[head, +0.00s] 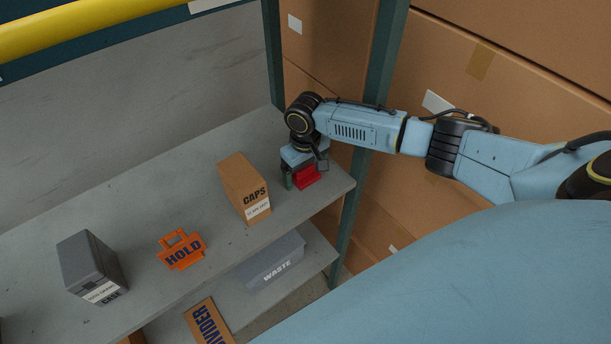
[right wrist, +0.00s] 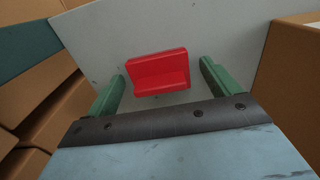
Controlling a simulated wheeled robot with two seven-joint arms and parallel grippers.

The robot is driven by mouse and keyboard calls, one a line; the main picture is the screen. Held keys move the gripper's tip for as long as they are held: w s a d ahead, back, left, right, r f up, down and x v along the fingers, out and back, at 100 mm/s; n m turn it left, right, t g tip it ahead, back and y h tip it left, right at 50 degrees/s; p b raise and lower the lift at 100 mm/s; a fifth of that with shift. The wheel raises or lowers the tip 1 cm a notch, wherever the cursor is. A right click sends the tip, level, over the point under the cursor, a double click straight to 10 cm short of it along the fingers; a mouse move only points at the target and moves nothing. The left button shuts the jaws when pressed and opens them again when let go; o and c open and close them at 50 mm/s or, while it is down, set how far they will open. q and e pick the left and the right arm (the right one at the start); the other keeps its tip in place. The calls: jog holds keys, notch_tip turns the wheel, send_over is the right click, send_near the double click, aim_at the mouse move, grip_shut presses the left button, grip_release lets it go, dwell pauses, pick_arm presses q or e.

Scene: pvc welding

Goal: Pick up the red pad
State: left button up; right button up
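The red pad (head: 306,176) sits on the upper shelf (head: 150,205) near its right end. In the right wrist view the red pad (right wrist: 158,73) lies between the two green fingers, with a gap on each side. My right gripper (head: 305,180) is open and points down over the pad; it also shows in the right wrist view (right wrist: 160,85). Part of the pad is hidden by the gripper in the head view. My left gripper is not in view.
A brown CAPS box (head: 240,180) stands left of the pad. An orange HOLD tag (head: 182,249) and a grey case (head: 88,262) are further left. A green shelf post (head: 379,90) rises close behind my right arm. A grey WASTE bin (head: 276,264) is on the lower shelf.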

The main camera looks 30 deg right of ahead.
aim_at(305, 168)
jog(key=c, duration=1)
jog(key=shift+r, duration=0.15)
notch_tip(305, 168, up, 10)
jog(key=shift+f+b, duration=0.1)
jog(key=shift+b, duration=0.2)
